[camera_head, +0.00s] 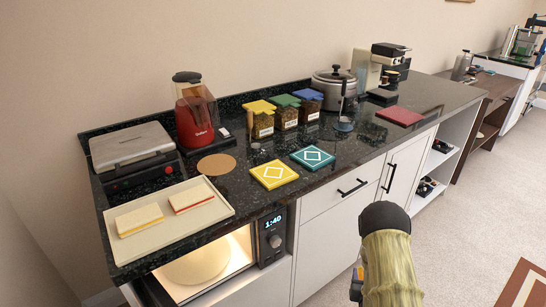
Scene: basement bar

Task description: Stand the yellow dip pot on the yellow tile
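I cannot tell whether this jar is the yellow dip pot, and I see no other clear yellow pot. Part of my arm shows at the lower right, in front of the cabinets. My gripper's fingers are not in view.
A teal tile (312,157) lies right of the yellow one. Jars with green (285,100) and blue (308,95) lids stand behind. A tray (170,237) with sandwiches, a round cork mat (216,165) and a red blender (195,115) are left. An open lit microwave (272,241) sits below.

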